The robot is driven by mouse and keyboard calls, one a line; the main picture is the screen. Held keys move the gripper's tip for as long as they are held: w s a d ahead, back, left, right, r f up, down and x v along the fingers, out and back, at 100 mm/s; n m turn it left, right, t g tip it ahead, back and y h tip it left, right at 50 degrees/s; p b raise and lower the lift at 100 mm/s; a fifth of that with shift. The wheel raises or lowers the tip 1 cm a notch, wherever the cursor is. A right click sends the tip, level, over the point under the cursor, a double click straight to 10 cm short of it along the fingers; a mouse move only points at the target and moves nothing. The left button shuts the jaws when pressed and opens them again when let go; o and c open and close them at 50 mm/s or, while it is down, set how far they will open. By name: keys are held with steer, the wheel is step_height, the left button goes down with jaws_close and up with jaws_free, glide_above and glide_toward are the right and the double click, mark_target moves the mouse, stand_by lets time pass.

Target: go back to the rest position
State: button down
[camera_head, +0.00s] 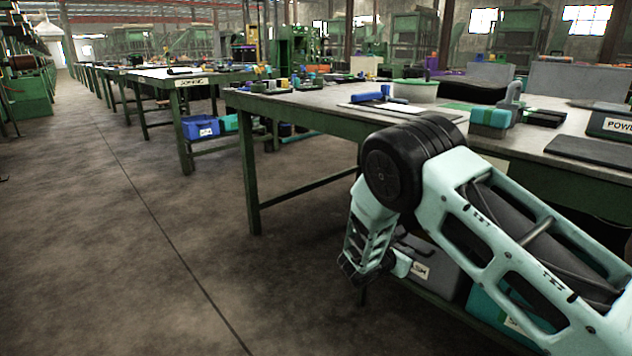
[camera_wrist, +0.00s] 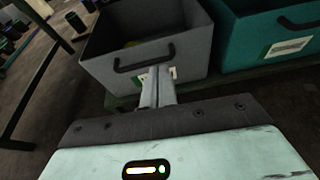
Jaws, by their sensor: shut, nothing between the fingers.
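My gripper (camera_wrist: 158,86) shows in the wrist view with its two fingers pressed together and nothing between them. It points toward a grey bin (camera_wrist: 195,60) with a black handle, which stands on a low shelf under the workbench. In the head view my arm reaches down beside the front of the workbench (camera_head: 330,104), folded at its elbow.
A teal bin (camera_wrist: 265,35) stands to the right of the grey one. The bench top holds a blue and teal object (camera_head: 490,118), a dark mat (camera_head: 590,150) and several small items. The concrete floor (camera_head: 110,230) on the left is clear.

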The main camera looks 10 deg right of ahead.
steer(key=s+a+r+m+g+y, duration=0.35)
steer(key=s+a+r+m, duration=0.25)
steer(key=s, duration=0.8)
steer(key=s+a+r+m+g+y, duration=0.2)
steer(key=s+a+r+m+y, duration=0.35)
steer(key=s, duration=0.95)
steer(key=s+a+r+m+g+y, duration=0.2)
steer(key=s+a+r+m+y, duration=0.4)
steer(key=s, duration=0.8)
step_height(320, 180, up, 38)
steer(key=a+h+p, duration=0.1)
steer(key=h+p, duration=0.1)
steer(key=p, duration=3.5)
steer(key=shift+w+n+p, duration=0.25)
steer(key=shift+n+p, duration=0.05)
steer(key=shift+n, duration=0.05)
